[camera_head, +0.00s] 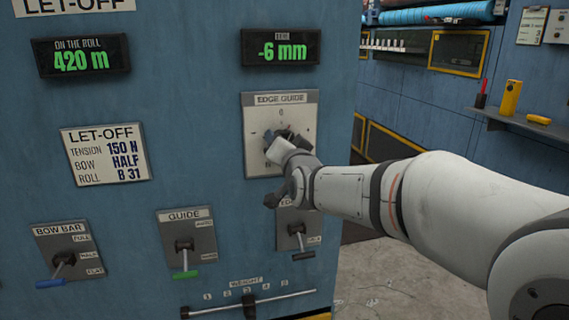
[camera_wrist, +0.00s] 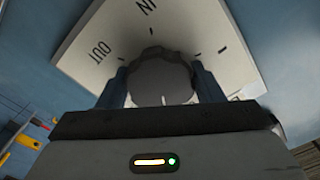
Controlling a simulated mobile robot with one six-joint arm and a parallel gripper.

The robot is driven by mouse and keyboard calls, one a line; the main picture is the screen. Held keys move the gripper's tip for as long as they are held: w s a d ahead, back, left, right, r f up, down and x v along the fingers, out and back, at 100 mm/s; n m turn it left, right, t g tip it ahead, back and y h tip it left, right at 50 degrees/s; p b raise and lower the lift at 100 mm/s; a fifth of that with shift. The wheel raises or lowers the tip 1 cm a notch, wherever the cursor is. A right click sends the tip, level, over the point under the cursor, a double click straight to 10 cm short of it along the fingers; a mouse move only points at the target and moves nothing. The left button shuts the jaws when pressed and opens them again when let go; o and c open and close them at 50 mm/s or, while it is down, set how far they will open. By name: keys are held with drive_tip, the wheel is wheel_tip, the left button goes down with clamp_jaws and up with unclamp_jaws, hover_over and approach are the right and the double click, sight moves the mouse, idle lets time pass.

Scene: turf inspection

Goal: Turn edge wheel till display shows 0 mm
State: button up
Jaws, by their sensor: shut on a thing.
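The edge wheel (camera_wrist: 160,80) is a dark grey round knob on a white plate (camera_head: 303,107) labelled EDGE GUIDE. My gripper (camera_head: 285,145) is at the plate in the head view and mostly covers the wheel there. In the wrist view the two fingers of my gripper (camera_wrist: 161,88) stand on either side of the wheel, shut on it. The plate shows the words IN and OUT and tick marks in the wrist view. The display (camera_head: 281,48) above the plate reads -6 mm in green.
Left on the blue panel are a 420 m display (camera_head: 82,57) and a LET-OFF card (camera_head: 105,154). Below are the BOW BAR lever (camera_head: 65,260), the GUIDE lever (camera_head: 184,250), another lever (camera_head: 298,237) under my wrist, and a WEIGHT slider (camera_head: 249,303). A shelf (camera_head: 520,123) holds small items at right.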

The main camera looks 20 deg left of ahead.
drive_tip(key=m+b, duration=0.1)
drive_tip(key=b, duration=0.1)
drive_tip(key=m+b, duration=0.2)
drive_tip(key=shift+f+m, duration=0.3)
drive_tip(key=m+b, duration=0.2)
drive_tip(key=b, duration=0.1)
drive_tip(key=shift+r+m, duration=0.2)
drive_tip(key=shift+m, duration=0.1)
drive_tip(key=shift+r+b, duration=0.1)
drive_tip(key=shift+b, duration=0.25)
drive_tip(key=o, duration=1)
drive_tip(key=shift+c, duration=0.2)
drive_tip(key=v, duration=0.8)
